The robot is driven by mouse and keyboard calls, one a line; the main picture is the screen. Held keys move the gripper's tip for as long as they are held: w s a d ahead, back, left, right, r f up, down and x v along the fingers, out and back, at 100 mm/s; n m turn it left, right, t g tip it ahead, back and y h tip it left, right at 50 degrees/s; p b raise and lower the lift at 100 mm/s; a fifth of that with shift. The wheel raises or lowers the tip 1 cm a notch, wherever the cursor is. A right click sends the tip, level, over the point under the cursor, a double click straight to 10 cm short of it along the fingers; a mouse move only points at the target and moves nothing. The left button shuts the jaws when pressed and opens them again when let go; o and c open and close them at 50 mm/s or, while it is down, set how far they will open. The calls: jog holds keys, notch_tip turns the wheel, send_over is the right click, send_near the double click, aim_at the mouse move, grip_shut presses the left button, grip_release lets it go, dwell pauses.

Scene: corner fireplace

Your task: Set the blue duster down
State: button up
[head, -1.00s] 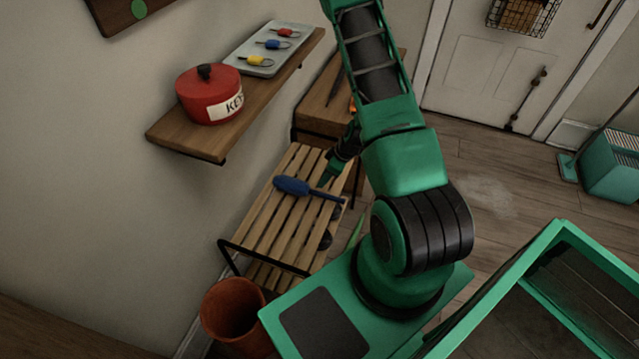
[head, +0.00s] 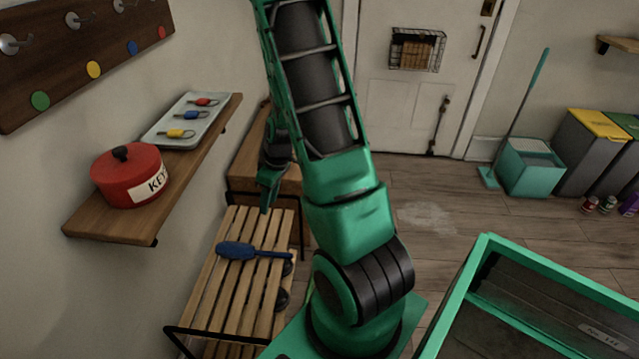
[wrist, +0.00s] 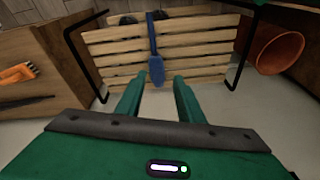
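The blue duster (head: 240,250) lies on the slatted wooden rack (head: 222,291), its handle pointing right in the head view. In the wrist view the duster (wrist: 156,68) lies across the slats, its wide end towards my gripper. My gripper (wrist: 158,82) is open, its two green fingers apart with nothing held between them. In the head view my gripper (head: 268,190) hangs above the far end of the rack, apart from the duster. Part of it is hidden by my arm.
A wall shelf (head: 105,221) on the left bears a red pot (head: 115,185) and a tray (head: 207,124) with key tags. A wooden cabinet (head: 247,165) stands behind the rack. A terracotta pot (wrist: 281,52) stands beside the rack. Floor to the right is clear before a teal bucket (head: 530,175).

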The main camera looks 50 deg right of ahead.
jog(key=s+a+r+m+g, duration=0.1)
jog(key=s+r+m, duration=0.4)
jog(key=s+r, duration=0.6)
jog(key=s+a+r+m+g+h, duration=0.1)
jog(key=s+a+r+m, duration=0.3)
jog(key=s+r, duration=0.8)
jog(key=shift+s+r+m, duration=0.2)
jog(key=shift+s+m, duration=0.4)
jog(key=shift+s, duration=0.05)
